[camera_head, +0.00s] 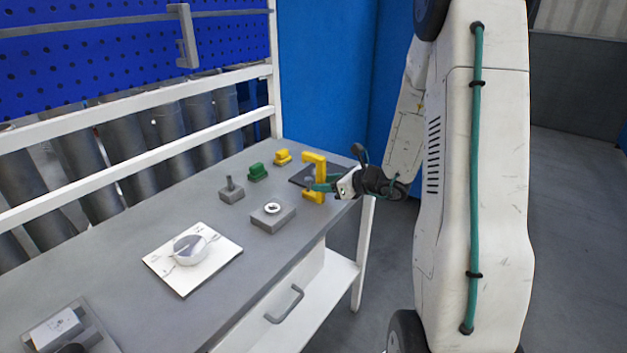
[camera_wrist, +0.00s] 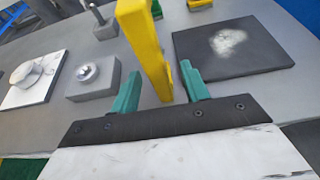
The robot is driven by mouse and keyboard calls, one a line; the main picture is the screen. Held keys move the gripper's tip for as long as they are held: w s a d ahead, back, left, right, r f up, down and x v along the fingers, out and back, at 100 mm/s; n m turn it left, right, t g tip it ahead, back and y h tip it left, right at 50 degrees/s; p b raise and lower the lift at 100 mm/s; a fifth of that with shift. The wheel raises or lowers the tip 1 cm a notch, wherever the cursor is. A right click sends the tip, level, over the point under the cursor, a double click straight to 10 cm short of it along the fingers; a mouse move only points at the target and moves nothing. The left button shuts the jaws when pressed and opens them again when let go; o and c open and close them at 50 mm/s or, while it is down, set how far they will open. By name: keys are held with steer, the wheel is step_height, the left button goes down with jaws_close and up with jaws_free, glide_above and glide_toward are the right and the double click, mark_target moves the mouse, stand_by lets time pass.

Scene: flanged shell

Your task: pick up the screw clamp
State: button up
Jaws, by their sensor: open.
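The yellow screw clamp (camera_head: 320,163) stands upright near the far right end of the grey workbench. In the wrist view, its yellow bar (camera_wrist: 142,40) runs down between my two teal fingers, with space on both sides. My gripper (camera_head: 318,185) is open at the clamp, reaching in from the right; it also shows in the wrist view (camera_wrist: 161,70). The fingers do not appear closed on the clamp. The clamp's top is cut off in the wrist view, and the fingers partly cover its middle in the head view.
A dark square plate (camera_wrist: 235,62) lies beside the clamp. A grey block with a round fitting (camera_head: 272,218), a block with a post (camera_head: 231,191), green (camera_head: 257,173) and small yellow (camera_head: 282,157) pieces stand nearby. A white plate with a dial (camera_head: 192,257) lies nearer.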

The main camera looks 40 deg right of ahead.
mark_target(313, 193)
steer(key=x, duration=0.5)
steer(key=shift+a, duration=0.1)
jaws_close()
steer(key=shift+r, duration=0.1)
